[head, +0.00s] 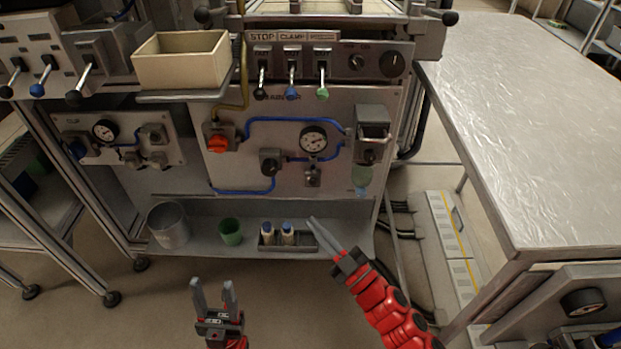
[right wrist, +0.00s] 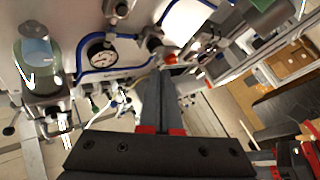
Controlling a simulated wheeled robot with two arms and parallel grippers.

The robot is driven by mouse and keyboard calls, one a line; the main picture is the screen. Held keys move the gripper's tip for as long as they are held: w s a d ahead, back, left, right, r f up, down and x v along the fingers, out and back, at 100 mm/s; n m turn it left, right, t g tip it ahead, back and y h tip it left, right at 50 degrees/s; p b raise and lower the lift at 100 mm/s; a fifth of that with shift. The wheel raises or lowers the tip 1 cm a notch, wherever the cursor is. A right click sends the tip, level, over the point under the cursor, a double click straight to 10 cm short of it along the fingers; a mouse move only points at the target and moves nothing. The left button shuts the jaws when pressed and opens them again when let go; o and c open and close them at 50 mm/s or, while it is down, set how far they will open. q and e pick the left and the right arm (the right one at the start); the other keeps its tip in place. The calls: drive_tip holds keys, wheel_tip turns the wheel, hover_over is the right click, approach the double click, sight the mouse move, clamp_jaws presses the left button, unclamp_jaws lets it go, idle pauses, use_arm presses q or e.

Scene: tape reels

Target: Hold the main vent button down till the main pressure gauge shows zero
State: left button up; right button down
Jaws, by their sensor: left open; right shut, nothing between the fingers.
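The main pressure gauge (head: 313,139), a round white dial with a black rim, sits on the grey panel amid blue tubing. It also shows in the right wrist view (right wrist: 101,55); its reading is too small to tell. A small metal fitting (head: 312,176) below the gauge looks like the main vent button; I cannot tell whether it is pressed. My right gripper (head: 312,222) is shut and empty, in front of the lower shelf and below the fitting, apart from it. My left gripper (head: 213,288) is open and empty, low in front of the shelf.
A red knob (head: 217,143), a dark regulator (head: 270,162) and a filter with a greenish bowl (head: 361,176) flank the gauge. A second gauge (head: 104,130) is on the left panel. The shelf holds a bucket (head: 168,226), a green cup (head: 230,232) and small bottles. A metal table (head: 540,130) stands right.

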sight(313, 182)
drive_tip(key=shift+w+f+h, duration=0.2)
drive_tip(key=shift+w+h, duration=0.1)
drive_tip(key=shift+w, duration=0.1)
drive_tip(key=w+b, duration=0.1)
drive_tip(key=w, duration=0.7)
drive_tip(key=shift+w+b, duration=0.3)
drive_tip(key=shift+b, duration=0.05)
idle(1.9)
